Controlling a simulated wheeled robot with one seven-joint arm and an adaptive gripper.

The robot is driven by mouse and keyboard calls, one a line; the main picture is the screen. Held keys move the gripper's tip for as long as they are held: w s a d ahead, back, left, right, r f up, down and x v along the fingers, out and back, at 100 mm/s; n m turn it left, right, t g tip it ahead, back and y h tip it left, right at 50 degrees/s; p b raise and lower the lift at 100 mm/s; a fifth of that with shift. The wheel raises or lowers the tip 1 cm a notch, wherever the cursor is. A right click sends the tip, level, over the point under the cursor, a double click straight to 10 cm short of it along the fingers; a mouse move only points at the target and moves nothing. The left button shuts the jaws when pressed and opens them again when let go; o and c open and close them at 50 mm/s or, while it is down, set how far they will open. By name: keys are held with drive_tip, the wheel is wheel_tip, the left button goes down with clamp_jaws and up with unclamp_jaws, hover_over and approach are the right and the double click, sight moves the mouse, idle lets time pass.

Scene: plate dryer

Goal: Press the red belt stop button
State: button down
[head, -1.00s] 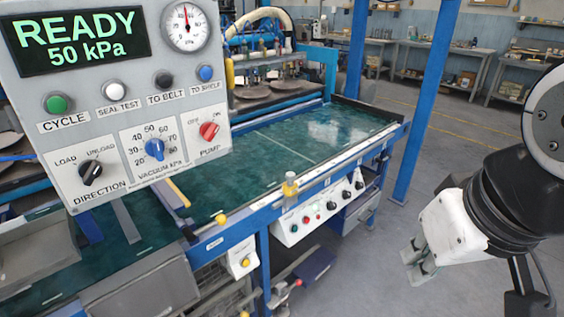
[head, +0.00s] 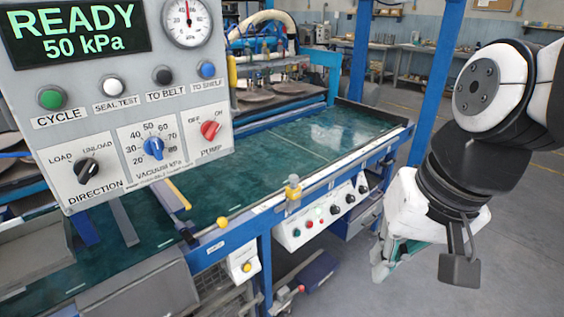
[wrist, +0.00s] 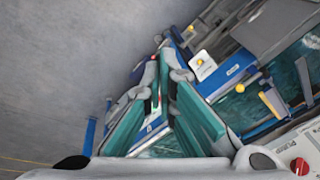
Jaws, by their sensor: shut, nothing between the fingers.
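The control box (head: 322,216) on the front of the belt table carries a green button (head: 296,232), a red button (head: 309,223), another small light and several black knobs. The red button looks like the belt stop, but its label is too small to read. My gripper (head: 380,268) is shut and empty. It hangs to the right of the control box in the head view, pointing down, apart from the buttons. In the wrist view its fingers (wrist: 163,62) meet at the tips and hide part of the table front behind them.
A panel (head: 120,130) at the upper left reads READY 50 kPa and has a red pump knob (head: 210,129). A small box with a yellow button (head: 246,267) hangs left of the control box. A blue post (head: 437,85) stands behind my arm. Floor is clear below my gripper.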

sight(310, 225)
drive_tip(key=w+a+f+m+g+y+b, duration=0.1)
drive_tip(key=w+a+f+m+y+b, duration=0.4)
drive_tip(key=w+f, duration=0.45)
drive_tip(key=w+a+f+m+g+y+b, duration=0.1)
drive_tip(key=w+a+f+m+y+b, duration=0.35)
drive_tip(key=w, duration=0.85)
drive_tip(key=w+d+f+m+t+y+b, duration=0.3)
drive_tip(key=w+f+m+t+y, duration=0.2)
drive_tip(key=w+f+m, duration=0.65)
drive_tip(key=w+d+f+m+t+h+b, duration=0.2)
drive_tip(key=w+d+f+m+t+h, duration=0.2)
drive_tip(key=w+d+f+m+t, duration=0.3)
drive_tip(key=w+d+f+m+t+h+b, duration=0.3)
drive_tip(key=w+d+f+m+t+h, duration=0.2)
drive_tip(key=d+f+m, duration=0.5)
drive_tip(key=w+f+m+t, duration=0.2)
drive_tip(key=w+m, duration=0.1)
drive_tip(key=m, duration=0.2)
drive_tip(key=shift+w+d+f, duration=0.15)
drive_tip(key=shift+d, duration=0.05)
drive_tip(key=w+a+f+b, duration=0.4)
drive_tip(key=w+b, duration=0.2)
drive_tip(key=shift+a+f, duration=0.2)
drive_tip(key=shift+a, duration=0.15)
